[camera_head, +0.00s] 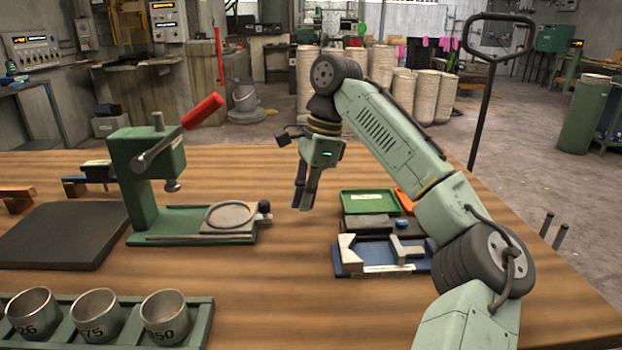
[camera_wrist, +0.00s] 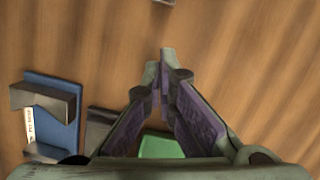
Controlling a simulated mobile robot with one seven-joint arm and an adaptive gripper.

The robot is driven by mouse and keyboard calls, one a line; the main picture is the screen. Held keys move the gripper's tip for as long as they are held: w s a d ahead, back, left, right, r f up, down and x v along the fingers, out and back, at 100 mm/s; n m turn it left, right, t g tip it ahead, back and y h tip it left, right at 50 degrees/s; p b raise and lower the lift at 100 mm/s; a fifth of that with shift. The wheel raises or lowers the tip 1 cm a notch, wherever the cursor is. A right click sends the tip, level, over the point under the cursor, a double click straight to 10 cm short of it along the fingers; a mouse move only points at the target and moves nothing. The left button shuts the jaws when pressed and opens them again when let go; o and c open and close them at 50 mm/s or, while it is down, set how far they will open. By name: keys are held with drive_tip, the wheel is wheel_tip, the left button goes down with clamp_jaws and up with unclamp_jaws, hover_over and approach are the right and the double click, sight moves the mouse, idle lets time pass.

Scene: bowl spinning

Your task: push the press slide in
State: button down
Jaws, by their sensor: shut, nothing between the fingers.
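The press (camera_head: 150,180) is a green frame with a red-handled lever (camera_head: 190,118), standing on the left half of the table. Its slide (camera_head: 230,218) is a light plate with a round recess and a dark knob (camera_head: 264,207) at its right end. The slide sticks out to the right of the press column, on the green base. My gripper (camera_head: 303,208) is above the table to the right of the knob, pointing down, shut and empty. It appears apart from the knob. In the wrist view my gripper's fingertips (camera_wrist: 166,55) are together over bare wood.
Right of my gripper are a blue fixture (camera_head: 375,270) with grey blocks, a green tray (camera_head: 368,203) and an orange tray (camera_head: 406,200). A green rack (camera_head: 198,312) with several metal cups stands at the front left. A dark mat (camera_head: 60,235) lies left of the press.

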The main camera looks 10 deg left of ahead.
sight(227, 215)
drive_tip(key=shift+s+a+f+p, duration=0.2)
drive_tip(key=shift+s+a, duration=0.35)
drive_tip(key=shift+a, duration=0.4)
drive_tip(key=shift+s+a+f+p, duration=0.15)
drive_tip(key=shift+s+a, duration=0.4)
drive_tip(key=shift+a, duration=0.35)
drive_tip(key=shift+a+r+p, duration=0.1)
drive_tip(key=shift+a+p, duration=0.2)
drive_tip(key=shift+p, duration=0.05)
drive_tip(key=s+a+p, duration=0.1)
drive_tip(key=a+p, duration=0.1)
drive_tip(key=a, duration=0.1)
drive_tip(key=s+a+p, duration=0.1)
drive_tip(key=a+p, duration=0.1)
drive_tip(key=a, duration=0.1)
drive_tip(key=s+a+p, duration=0.1)
drive_tip(key=a+p, duration=0.1)
drive_tip(key=a, duration=0.1)
drive_tip(key=shift+a, duration=0.3)
drive_tip(key=shift+a, duration=0.1)
